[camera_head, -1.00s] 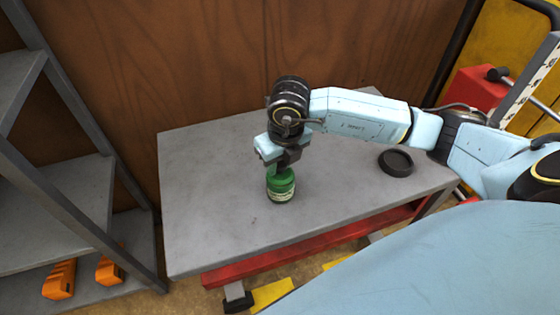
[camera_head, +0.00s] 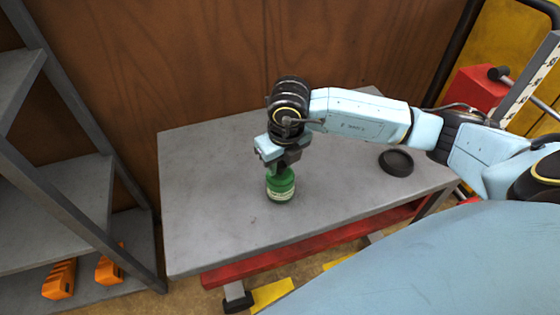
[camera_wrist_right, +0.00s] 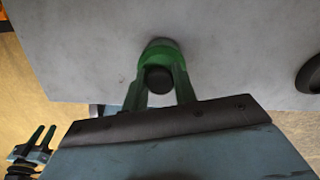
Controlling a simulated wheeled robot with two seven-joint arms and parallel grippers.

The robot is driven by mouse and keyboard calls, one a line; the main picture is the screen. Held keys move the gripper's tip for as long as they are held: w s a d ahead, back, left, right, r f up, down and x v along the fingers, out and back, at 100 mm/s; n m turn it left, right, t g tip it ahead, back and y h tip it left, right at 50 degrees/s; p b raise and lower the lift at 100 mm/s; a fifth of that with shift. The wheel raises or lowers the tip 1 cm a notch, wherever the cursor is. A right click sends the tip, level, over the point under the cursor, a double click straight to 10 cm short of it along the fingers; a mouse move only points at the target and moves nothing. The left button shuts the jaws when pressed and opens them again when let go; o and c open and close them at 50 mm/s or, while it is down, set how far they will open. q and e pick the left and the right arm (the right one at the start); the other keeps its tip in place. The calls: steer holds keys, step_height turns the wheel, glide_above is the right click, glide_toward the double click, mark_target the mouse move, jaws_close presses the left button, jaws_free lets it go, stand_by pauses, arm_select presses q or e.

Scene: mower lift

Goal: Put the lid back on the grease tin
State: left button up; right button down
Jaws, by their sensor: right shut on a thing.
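The green grease tin (camera_head: 280,191) with a pale label stands upright on the grey table top. My right gripper (camera_head: 281,169) is directly above it, pointing down. In the right wrist view, its fingers (camera_wrist_right: 159,92) are shut on the dark round knob of the lid (camera_wrist_right: 158,80), with green showing around and beyond it. The lid is at the tin's mouth. The fingers hide much of the joint, so I cannot tell if it sits fully down. My left gripper (camera_wrist_right: 43,129) shows small at the lower left of the wrist view, its fingers apart and empty.
A black round dish (camera_head: 396,162) lies on the table (camera_head: 215,200) to the right of the tin. A grey shelf rack (camera_head: 60,200) with orange items stands at the left. A wooden panel (camera_head: 200,60) rises behind. The table left of the tin is clear.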

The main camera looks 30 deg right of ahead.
stand_by(0.3)
steer(key=c, duration=0.6)
jaws_free()
steer(key=shift+o, duration=0.2)
steer(key=shift+r+p, duration=2.65)
steer(key=shift+r, duration=0.9)
jaws_close()
